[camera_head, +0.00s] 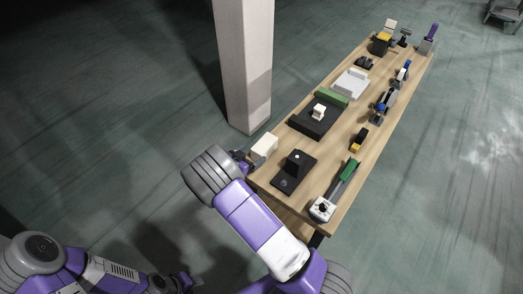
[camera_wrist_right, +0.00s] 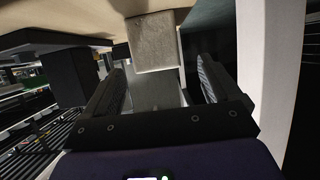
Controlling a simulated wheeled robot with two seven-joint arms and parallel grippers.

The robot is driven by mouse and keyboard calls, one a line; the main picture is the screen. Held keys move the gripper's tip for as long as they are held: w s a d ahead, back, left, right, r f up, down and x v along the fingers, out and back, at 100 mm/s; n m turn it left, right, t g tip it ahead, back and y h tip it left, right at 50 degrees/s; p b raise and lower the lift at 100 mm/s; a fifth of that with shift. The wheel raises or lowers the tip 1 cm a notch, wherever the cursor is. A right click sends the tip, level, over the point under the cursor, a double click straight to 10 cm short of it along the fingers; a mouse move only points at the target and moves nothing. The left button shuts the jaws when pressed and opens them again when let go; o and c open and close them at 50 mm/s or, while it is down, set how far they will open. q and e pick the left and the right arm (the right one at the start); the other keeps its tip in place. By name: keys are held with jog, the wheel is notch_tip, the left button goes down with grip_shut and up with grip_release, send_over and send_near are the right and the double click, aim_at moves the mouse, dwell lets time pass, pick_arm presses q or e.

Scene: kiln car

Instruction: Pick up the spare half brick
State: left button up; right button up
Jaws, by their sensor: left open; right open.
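A pale block that looks like the half brick (camera_head: 264,146) lies at the near left edge of the long wooden table (camera_head: 340,160). In the right wrist view, a grey-beige block (camera_wrist_right: 152,42), seemingly the same one, shows ahead of the fingers, at the table's edge. My right gripper (camera_head: 243,158) is at the table edge just left of the brick, partly hidden by its own wrist. In the wrist view the right gripper (camera_wrist_right: 160,78) is open, with no object between its fingers. My left gripper (camera_head: 185,282) is open, low at the lower left, away from the table.
A pale square pillar (camera_head: 245,65) stands close beyond the brick. A dark plate with a black block (camera_head: 293,172) lies right of the brick. A black tray (camera_head: 308,124) holds a small white block. A green-and-white tool (camera_head: 325,206) lies near the front edge. Floor at left is clear.

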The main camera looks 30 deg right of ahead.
aim_at(262, 148)
jog(key=b+x, duration=0.1)
jog(key=x, duration=0.6)
jog(key=shift+d, duration=0.35)
jog(key=shift+r, duration=0.1)
jog(key=c, duration=1.3)
